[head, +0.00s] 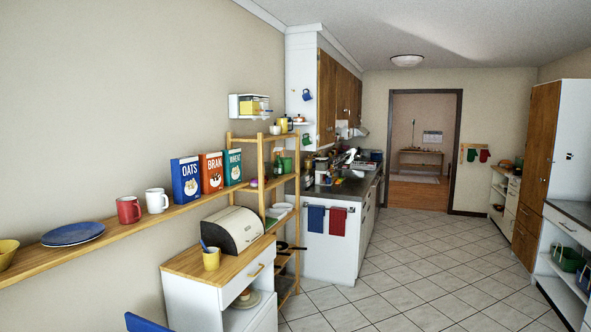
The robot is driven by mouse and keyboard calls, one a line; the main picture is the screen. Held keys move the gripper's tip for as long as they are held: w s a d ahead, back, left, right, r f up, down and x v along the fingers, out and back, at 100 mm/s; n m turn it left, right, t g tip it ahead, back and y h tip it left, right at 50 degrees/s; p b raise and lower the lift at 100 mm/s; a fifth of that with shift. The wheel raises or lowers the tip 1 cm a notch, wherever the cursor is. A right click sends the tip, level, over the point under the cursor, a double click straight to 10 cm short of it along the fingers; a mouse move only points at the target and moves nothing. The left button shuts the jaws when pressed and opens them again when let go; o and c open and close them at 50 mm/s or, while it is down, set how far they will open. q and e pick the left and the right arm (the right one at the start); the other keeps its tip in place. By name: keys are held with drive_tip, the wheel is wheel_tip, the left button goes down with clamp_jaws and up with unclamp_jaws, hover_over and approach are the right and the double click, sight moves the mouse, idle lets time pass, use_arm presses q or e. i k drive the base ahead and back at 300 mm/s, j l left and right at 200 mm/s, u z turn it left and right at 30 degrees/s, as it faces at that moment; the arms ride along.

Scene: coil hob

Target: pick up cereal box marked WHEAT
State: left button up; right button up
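The cereal box marked WHEAT (233,166) is teal and stands upright on the long wooden wall shelf (110,228) at the left. It is the rightmost of three boxes. The red BRAN box (211,173) stands just left of it, and the blue OATS box (186,180) stands left of that. Neither of my grippers is in view.
A red mug (129,210), a white mug (156,200), a blue plate (73,234) and a yellow bowl (7,253) share the shelf. Below are a bread bin (232,230) and a white cabinet (205,303). The tiled floor (400,270) is open at centre right.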

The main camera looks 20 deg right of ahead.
sight(231, 164)
drive_tip(key=z, duration=0.3)
drive_tip(key=i+l+z, duration=0.25)
drive_tip(key=i+z, duration=0.2)
drive_tip(key=i, duration=0.25)
drive_tip(key=i+l+z, duration=0.1)
drive_tip(key=i, duration=0.55)
drive_tip(key=i+l, duration=0.25)
drive_tip(key=i, duration=0.4)
drive_tip(key=i+l+z, duration=0.15)
drive_tip(key=i, duration=0.5)
